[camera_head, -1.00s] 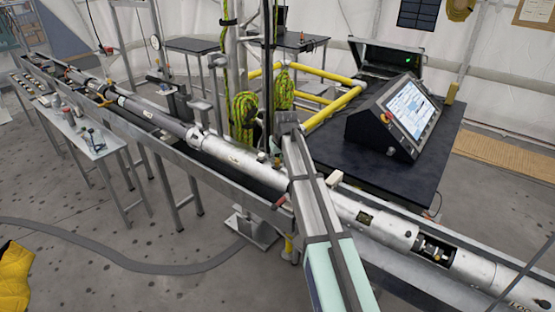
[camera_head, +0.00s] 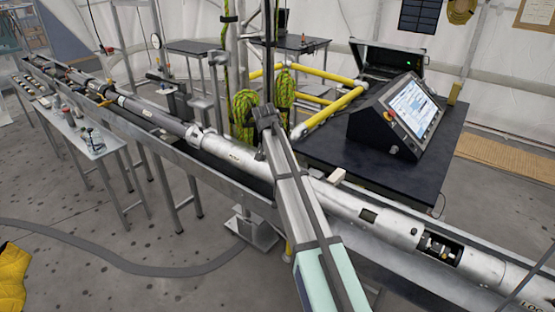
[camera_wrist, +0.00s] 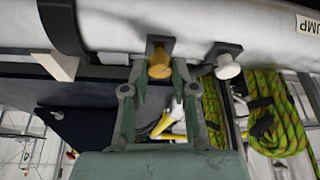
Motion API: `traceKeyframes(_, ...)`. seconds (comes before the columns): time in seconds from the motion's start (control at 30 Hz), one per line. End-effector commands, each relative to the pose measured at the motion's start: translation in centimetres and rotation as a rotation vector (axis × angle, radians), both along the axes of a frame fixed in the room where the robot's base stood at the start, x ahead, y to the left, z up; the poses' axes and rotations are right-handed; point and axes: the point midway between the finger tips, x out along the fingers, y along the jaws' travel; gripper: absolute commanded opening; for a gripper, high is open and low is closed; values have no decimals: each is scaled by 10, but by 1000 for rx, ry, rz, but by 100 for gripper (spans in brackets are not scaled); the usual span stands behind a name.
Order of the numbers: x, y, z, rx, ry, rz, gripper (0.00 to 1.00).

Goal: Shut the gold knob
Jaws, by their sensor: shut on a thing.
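The gold knob (camera_wrist: 160,62) sits on a dark bracket under the long white tube (camera_wrist: 190,20) in the wrist view. My gripper (camera_wrist: 159,70) has one finger on each side of the gold knob and is shut on it. A white knob (camera_wrist: 227,66) on a similar dark bracket is just to the right, apart from my fingers. In the head view, the long tube (camera_head: 335,197) lies in its metal trough and my arm crosses over it. The gold knob and my fingertips cannot be made out there.
A cream block (camera_wrist: 57,65) is left of the gold knob. Green-yellow rope (camera_wrist: 280,115) hangs at the right of the wrist view. A control console (camera_head: 395,115) stands on a black table (camera_head: 375,165) behind the tube. A side table (camera_head: 90,140) holds small parts.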

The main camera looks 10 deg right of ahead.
Motion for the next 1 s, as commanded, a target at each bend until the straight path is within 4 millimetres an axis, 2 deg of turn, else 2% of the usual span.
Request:
traceKeyframes(0.6, 5, 3, -3, 1, 2, -561, 0)
traceKeyframes(1.0, 4, 3, -2, 1, 2, -762, 0)
